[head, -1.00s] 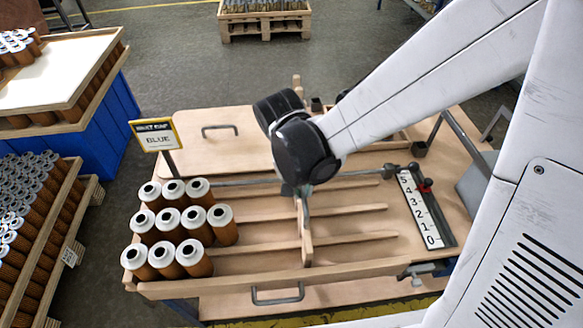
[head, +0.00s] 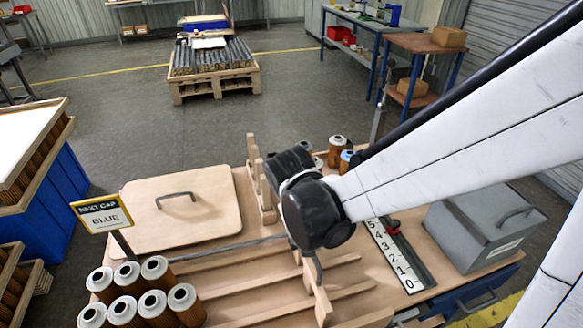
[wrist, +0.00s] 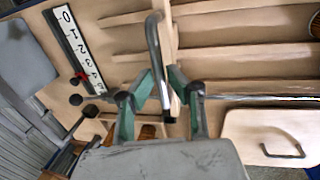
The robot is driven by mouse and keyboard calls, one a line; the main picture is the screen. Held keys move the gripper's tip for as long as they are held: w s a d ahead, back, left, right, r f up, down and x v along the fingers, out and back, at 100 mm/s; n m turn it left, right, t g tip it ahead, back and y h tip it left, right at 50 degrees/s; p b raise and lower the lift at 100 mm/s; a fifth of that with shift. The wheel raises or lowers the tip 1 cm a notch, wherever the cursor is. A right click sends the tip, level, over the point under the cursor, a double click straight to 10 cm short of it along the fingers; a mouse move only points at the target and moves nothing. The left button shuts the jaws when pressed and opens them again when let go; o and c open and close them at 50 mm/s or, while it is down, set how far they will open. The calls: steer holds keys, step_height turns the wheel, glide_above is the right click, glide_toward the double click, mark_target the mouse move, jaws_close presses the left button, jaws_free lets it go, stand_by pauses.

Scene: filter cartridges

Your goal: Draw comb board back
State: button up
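The comb board (head: 315,290) is a narrow upright wooden board standing across the long wooden slats of the rack. In the wrist view, the comb board (wrist: 168,38) runs up the middle with a bent grey metal bar (wrist: 153,42) along it. My gripper (head: 316,262) is at the board's far end in the head view. In the wrist view, the green fingers of my gripper (wrist: 161,76) close in from both sides on the bar and board edge. The contact itself is partly hidden. Several orange cartridges with white caps (head: 152,303) stand left of the board.
A white number scale (head: 393,255) with a red pointer lies right of the slats. A grey box (head: 483,222) stands farther right. A wooden lid with a handle (head: 180,212) lies behind the cartridges, beside a "NEXT CAP BLUE" sign (head: 104,215). The slats right of the board are clear.

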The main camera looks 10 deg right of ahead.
steer(key=shift+o, duration=1.4)
steer(key=shift+r, duration=0.1)
step_height(320, 180, up, 12)
steer(key=a, duration=0.2)
steer(key=shift+s+a+f, duration=0.15)
steer(key=shift+s+f, duration=0.05)
steer(key=shift+s, duration=0.05)
steer(key=s+d+r+m+t+y, duration=0.1)
steer(key=s+d+r+t, duration=0.1)
steer(key=d, duration=0.4)
steer(key=s+d+r+m+t+y, duration=0.1)
steer(key=s+d+r+t, duration=0.1)
steer(key=d, duration=0.4)
steer(key=s+t, duration=0.1)
steer(key=t, duration=0.1)
steer(key=shift+s+d+t, duration=0.35)
steer(key=shift+t, duration=0.05)
